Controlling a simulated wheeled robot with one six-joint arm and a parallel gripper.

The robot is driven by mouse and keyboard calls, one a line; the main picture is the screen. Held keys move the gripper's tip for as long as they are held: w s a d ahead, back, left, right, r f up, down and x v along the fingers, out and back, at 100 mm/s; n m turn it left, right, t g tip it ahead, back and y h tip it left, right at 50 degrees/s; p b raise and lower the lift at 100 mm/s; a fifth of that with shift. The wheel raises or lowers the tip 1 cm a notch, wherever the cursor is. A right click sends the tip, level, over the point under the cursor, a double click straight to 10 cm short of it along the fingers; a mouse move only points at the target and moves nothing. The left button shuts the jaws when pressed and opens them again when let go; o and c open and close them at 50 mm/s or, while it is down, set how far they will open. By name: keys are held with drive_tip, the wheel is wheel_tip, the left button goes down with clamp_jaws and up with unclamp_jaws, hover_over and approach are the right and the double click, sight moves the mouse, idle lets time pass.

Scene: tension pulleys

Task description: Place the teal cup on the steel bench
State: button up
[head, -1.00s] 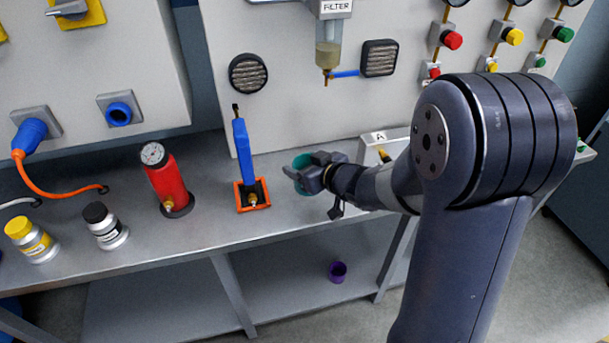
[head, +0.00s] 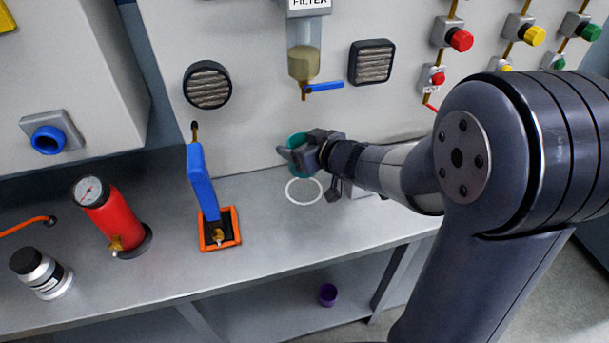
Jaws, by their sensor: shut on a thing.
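The teal cup (head: 297,142) is in my gripper (head: 296,158), at the middle of the head view. My gripper is shut on it, and its fingers and wrist hide much of the cup. The steel bench (head: 270,232) runs below. A white ring (head: 303,191) on the bench top shows just below the cup. The cup appears to be held above the bench, though its base is partly hidden and the exact height is hard to judge.
An orange square frame with a blue-handled tool (head: 203,180) stands left of the ring. Further left are a red gauge cylinder (head: 112,215) and a black-capped bottle (head: 42,272). A purple cup (head: 327,294) sits on the lower shelf. The filter's blue lever (head: 324,87) hangs above.

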wheel_tip(320, 180, down, 8)
drive_tip(key=b, duration=0.2)
drive_tip(key=shift+r+b, duration=0.25)
drive_tip(key=shift+b, duration=0.1)
drive_tip(key=shift+f, duration=0.2)
drive_tip(key=o, duration=1)
drive_tip(key=shift+s+d+r, duration=0.15)
drive_tip(key=shift+s+r, duration=0.05)
drive_tip(key=shift+r, duration=0.1)
drive_tip(key=p+v, duration=0.3)
drive_tip(key=v, duration=0.8)
drive_tip(key=shift+s+d+r, duration=0.15)
drive_tip(key=shift+r, duration=0.05)
